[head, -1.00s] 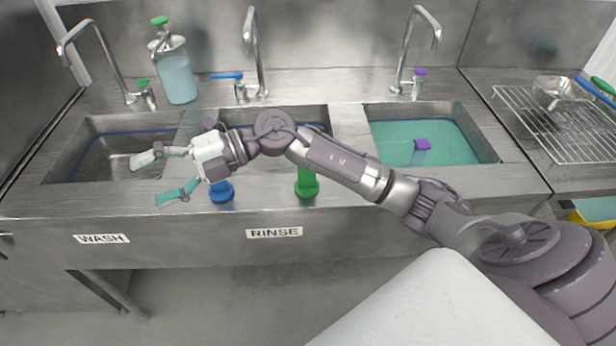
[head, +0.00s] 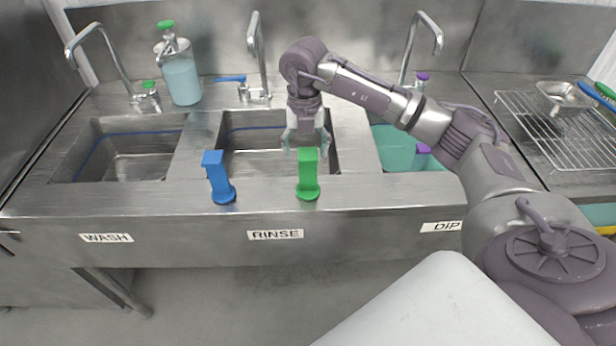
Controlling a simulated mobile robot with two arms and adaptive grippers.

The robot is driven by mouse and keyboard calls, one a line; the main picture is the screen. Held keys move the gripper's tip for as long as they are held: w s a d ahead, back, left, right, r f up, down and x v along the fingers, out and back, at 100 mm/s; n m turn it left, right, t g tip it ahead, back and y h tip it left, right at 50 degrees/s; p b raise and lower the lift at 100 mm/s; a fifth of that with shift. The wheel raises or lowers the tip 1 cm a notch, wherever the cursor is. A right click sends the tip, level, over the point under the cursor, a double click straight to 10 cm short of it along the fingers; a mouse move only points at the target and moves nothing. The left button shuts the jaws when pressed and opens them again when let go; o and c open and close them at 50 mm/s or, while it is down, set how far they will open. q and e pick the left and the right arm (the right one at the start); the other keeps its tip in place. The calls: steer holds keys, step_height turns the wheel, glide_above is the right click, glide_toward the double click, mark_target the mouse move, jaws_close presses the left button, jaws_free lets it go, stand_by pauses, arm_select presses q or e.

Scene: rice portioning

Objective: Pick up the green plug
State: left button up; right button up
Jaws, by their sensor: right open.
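The green plug (head: 308,174) stands upright on the front ledge of the sink unit, above and to the right of the RINSE label. My right gripper (head: 306,142) points down just behind the top of the green plug, over the front part of the middle basin. Its fingers are spread and empty, and the plug's top partly covers the view between them. I cannot tell whether a finger touches the plug. My left gripper is not in view.
A blue plug (head: 218,178) stands on the same ledge to the left. The middle basin (head: 245,160) and left basin (head: 130,168) look empty. The right basin (head: 392,150) holds teal liquid and a purple plug (head: 422,156). A soap bottle (head: 181,78) and taps stand behind.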

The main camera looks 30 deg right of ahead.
mark_target(308, 189)
steer(key=shift+f, duration=0.8)
steer(key=f, duration=0.1)
steer(key=f+p, duration=0.2)
steer(key=f, duration=0.1)
steer(key=shift+s+d, duration=0.1)
steer(key=shift+s, duration=0.25)
steer(key=shift+f+p, duration=0.35)
steer(key=shift+f, duration=0.35)
steer(key=c, duration=1.2)
jaws_close()
steer(key=shift+w+r, duration=0.1)
